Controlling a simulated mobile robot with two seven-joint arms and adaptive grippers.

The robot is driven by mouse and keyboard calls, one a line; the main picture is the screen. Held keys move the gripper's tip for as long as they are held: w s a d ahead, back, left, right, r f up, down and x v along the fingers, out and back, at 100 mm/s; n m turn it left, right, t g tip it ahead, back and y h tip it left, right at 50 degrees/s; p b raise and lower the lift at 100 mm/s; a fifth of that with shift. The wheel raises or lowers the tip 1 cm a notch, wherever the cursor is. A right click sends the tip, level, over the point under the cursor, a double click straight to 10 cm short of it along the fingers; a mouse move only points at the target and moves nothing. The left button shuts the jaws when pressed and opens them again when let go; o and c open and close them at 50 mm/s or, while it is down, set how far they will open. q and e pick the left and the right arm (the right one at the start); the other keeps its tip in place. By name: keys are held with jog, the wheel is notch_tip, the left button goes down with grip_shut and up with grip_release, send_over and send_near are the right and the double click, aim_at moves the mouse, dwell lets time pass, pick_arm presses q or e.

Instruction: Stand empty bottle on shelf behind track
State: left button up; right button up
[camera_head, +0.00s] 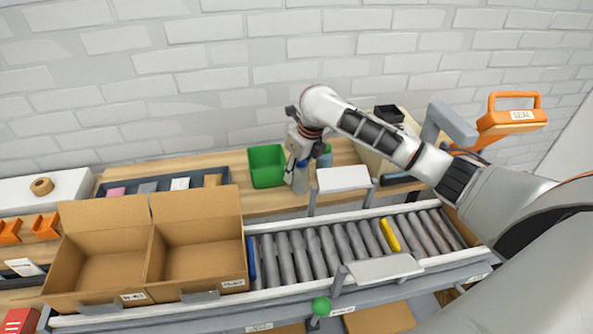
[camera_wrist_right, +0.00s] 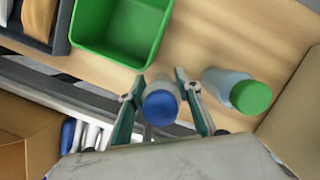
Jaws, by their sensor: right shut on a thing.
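A pale bottle with a blue cap (camera_wrist_right: 160,104) is between the two fingers of my right gripper (camera_wrist_right: 162,95), which is shut on it. In the head view this bottle (camera_head: 300,182) looks upright over the wooden shelf (camera_head: 225,197) behind the roller track (camera_head: 330,243). I cannot tell whether its base touches the shelf. A second bottle with a green cap (camera_wrist_right: 250,96) stands just right of the gripper, apart from it; it is partly hidden in the head view. My left gripper is not in view.
A green bin (camera_head: 267,166) stands on the shelf just left of the gripper. A dark tray (camera_head: 130,190) of small items is farther left. A two-part cardboard box (camera_head: 105,262) sits at the track's left end. An orange sealer (camera_head: 512,118) is at the right.

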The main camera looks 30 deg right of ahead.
aim_at(304, 161)
jog(key=shift+f, duration=0.25)
jog(key=o, duration=1)
jog(key=v, duration=1)
jog(key=shift+r, duration=0.4)
jog(key=shift+v, duration=0.75)
jog(key=shift+s, duration=0.15)
